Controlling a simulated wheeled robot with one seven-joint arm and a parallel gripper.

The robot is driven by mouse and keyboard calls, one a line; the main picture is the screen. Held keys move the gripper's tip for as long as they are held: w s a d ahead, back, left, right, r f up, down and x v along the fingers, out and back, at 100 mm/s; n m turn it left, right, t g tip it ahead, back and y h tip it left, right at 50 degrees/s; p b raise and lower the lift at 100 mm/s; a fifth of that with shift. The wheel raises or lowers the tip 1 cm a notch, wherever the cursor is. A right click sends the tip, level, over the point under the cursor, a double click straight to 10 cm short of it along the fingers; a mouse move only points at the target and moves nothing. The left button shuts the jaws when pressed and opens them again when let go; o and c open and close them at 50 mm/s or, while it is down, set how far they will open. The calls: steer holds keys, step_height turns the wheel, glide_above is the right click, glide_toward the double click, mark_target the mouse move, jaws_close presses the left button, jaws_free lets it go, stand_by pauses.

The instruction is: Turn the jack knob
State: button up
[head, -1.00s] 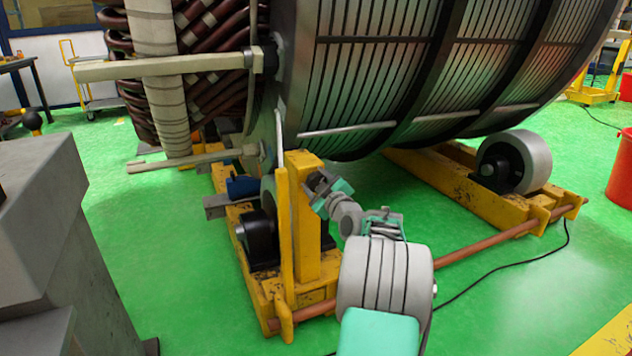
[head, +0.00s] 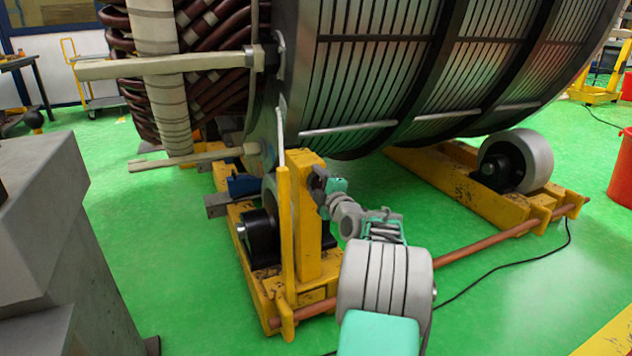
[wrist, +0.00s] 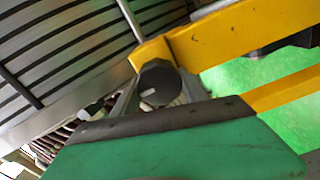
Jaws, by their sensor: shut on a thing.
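The jack knob (wrist: 158,84) is a dark grey round knob with a small white mark, at the end of a yellow beam in the wrist view. In the head view it is a small dark shape by the yellow post (head: 308,215), largely hidden by my gripper (head: 322,187). My gripper is at the post's right side, shut on the knob.
The large ribbed stator (head: 390,80) hangs close above my arm, resting on rollers. A yellow roller stand (head: 470,185) is at the right. A copper-coloured rod (head: 490,240) and a black cable (head: 510,280) run low beside my arm.

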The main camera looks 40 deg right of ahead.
stand_by(0.4)
steer(key=o, duration=1.4)
steer(key=shift+c, duration=0.2)
steer(key=p+v, duration=0.2)
steer(key=v, duration=0.6)
